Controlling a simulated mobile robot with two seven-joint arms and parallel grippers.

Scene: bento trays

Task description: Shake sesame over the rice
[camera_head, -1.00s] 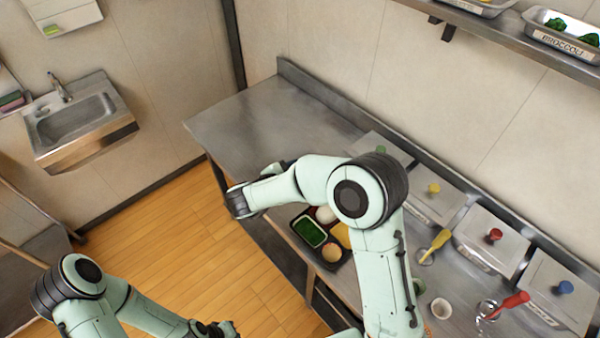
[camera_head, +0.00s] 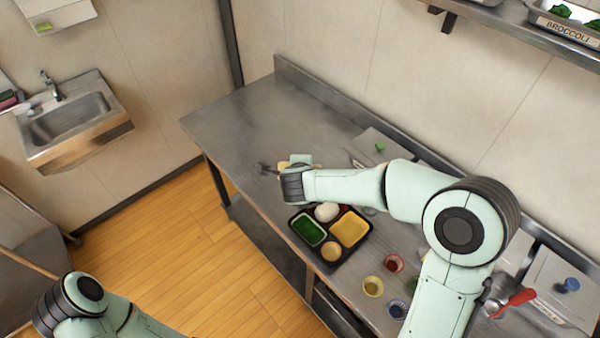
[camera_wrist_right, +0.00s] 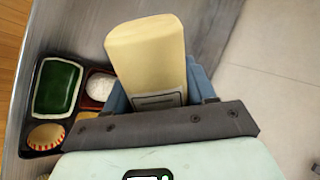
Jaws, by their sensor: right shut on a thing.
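The bento tray (camera_head: 294,229) lies on the steel counter, with white rice (camera_head: 327,211) in its back compartment beside a green one. In the right wrist view the rice (camera_wrist_right: 100,86) shows at left, just beside the held bottle. My right gripper (camera_wrist_right: 162,92) is shut on a pale cream bottle (camera_wrist_right: 148,50) with a dark label, which I take as the sesame shaker. In the head view my right gripper (camera_head: 287,178) is above the counter, left of and beyond the tray. The bottle's opening and tilt are not clear. My left gripper is out of view.
Small cups, yellow (camera_head: 373,286) and red (camera_head: 393,262), stand right of the tray. Lidded steel bins (camera_head: 378,147) line the wall, partly hidden by my right arm. A red-handled utensil (camera_head: 517,298) lies at right. The counter's far left end (camera_head: 235,120) is clear.

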